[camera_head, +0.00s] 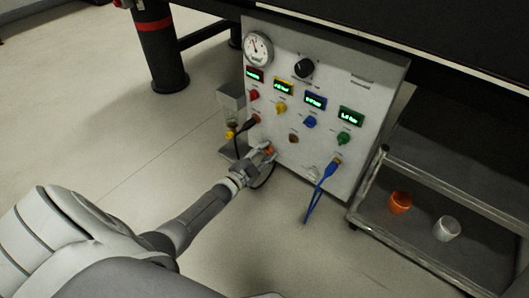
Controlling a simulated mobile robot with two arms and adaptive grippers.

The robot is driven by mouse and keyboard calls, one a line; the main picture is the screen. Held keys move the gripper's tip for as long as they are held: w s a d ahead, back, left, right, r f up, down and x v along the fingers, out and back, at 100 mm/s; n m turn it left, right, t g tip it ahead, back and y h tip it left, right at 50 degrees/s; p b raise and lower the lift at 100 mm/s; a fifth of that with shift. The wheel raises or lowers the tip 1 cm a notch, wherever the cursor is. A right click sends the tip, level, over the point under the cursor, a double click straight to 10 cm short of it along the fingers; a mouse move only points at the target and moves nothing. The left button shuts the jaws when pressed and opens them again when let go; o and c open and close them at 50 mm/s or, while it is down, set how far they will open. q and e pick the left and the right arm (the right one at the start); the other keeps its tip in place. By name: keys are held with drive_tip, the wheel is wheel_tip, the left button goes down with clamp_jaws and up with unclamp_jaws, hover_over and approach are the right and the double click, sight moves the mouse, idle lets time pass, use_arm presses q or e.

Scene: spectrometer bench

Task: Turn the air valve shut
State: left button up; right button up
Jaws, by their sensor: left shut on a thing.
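A grey upright panel (352,150) stands under the dark bench. A small orange handle (269,149), which I take to be the air valve, is at the panel's lower left. My left gripper (266,152) reaches it from the lower left and is shut on it. The fingers hide most of the handle, so I cannot tell its turn angle. My right gripper is not in view.
The panel carries a round gauge (257,48), a black knob (304,68), several lit displays and coloured knobs. A blue cable (319,193) hangs at its lower right. A low cart (450,190) holds an orange cup (400,203) and a white cup (446,229).

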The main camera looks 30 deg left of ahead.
use_arm(q)
drive_tip(key=shift+n, duration=0.4)
drive_tip(key=o, duration=1)
drive_tip(key=shift+o, duration=0.2)
drive_tip(key=s+a, duration=0.1)
drive_tip(key=s, duration=1.1)
